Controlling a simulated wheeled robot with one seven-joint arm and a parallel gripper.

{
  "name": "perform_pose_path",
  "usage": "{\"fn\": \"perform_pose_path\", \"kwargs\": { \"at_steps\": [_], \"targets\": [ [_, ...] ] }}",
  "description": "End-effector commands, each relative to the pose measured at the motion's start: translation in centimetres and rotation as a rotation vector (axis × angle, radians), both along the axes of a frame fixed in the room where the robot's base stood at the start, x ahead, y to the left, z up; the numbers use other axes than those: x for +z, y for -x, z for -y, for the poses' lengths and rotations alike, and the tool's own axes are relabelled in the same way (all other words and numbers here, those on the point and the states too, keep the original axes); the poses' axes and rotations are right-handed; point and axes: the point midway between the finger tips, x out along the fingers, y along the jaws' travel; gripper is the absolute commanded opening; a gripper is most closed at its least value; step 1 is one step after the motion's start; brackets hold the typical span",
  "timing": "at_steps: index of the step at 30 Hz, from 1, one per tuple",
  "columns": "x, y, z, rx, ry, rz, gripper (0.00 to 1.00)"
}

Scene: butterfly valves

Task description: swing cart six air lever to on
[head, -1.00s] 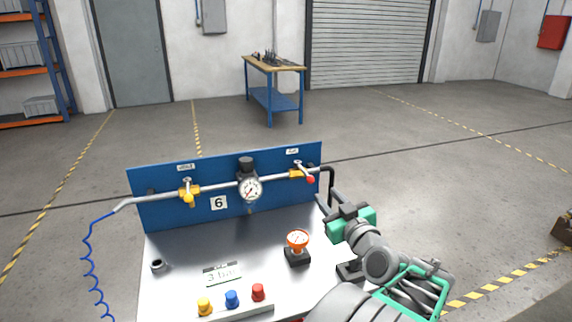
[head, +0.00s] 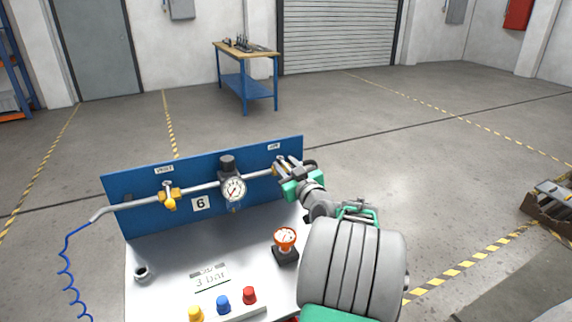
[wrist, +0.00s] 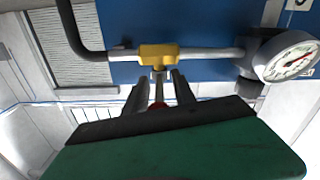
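Cart six's blue panel (head: 140,213) carries a silver pipe with two yellow-bodied valves. The right valve, under a small label (head: 274,146) too blurred to read surely, has a lever with a red tip. My gripper (head: 284,168) is at this right valve and mostly hides it in the head view. In the wrist view the yellow valve body (wrist: 158,55) is just beyond my gripper (wrist: 158,88). The thin lever with its red tip (wrist: 157,103) lies between the two fingers, with a visible gap on each side. The fingers are open around it.
A blue hose (head: 68,262) hangs at left.

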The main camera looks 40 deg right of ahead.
Motion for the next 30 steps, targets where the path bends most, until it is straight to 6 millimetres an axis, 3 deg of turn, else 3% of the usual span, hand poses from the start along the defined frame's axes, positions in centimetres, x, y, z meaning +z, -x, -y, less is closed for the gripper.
{"fn": "perform_pose_path", "kwargs": {
  "at_steps": [6, 18, 30],
  "targets": [
    [-0.03, 0.04, 0.09, -0.002, 0.000, -0.001, 0.31],
    [-0.04, 0.07, 0.06, -0.001, -0.001, 0.000, 0.00],
    [-0.07, 0.08, 0.05, -0.001, -0.001, 0.000, 0.00]
  ]
}}
